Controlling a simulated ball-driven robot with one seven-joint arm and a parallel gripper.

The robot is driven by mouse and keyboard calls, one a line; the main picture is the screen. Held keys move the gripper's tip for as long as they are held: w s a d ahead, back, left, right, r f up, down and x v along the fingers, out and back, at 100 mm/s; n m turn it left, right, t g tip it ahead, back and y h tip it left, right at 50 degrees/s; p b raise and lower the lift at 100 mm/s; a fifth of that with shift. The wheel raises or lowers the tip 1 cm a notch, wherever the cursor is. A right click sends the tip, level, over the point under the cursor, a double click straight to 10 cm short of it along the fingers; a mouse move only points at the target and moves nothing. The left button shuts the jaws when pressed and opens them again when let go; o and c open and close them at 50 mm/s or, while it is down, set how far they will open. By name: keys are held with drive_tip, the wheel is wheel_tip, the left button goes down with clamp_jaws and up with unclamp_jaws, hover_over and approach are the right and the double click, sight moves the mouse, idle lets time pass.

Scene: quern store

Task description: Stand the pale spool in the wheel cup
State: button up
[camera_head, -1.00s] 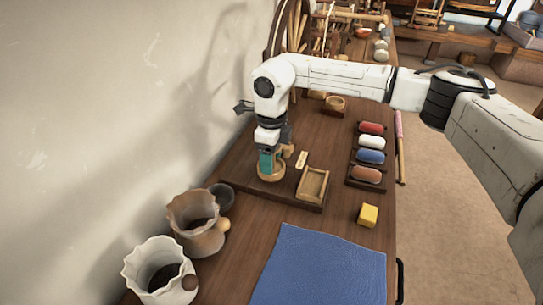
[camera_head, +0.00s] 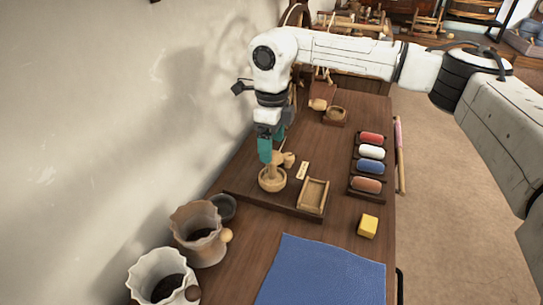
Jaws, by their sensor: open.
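The pale spool (camera_head: 271,171) stands roughly upright in the round wooden cup, which I take to be the wheel cup (camera_head: 272,184). The cup sits on a dark board at the left of the bench. My gripper (camera_head: 272,150), with teal fingers, is open just above the spool. The near finger partly hides the spool's top, so I cannot tell whether they touch.
A small wooden piece (camera_head: 289,159), a pale tag (camera_head: 302,171) and a rectangular wooden tray (camera_head: 313,194) are close by. Coloured rolls (camera_head: 371,152), a yellow block (camera_head: 368,225), a blue cloth (camera_head: 320,272) and two jugs (camera_head: 200,234) stand further off.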

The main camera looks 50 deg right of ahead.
drive_tip(key=shift+r, duration=1.9)
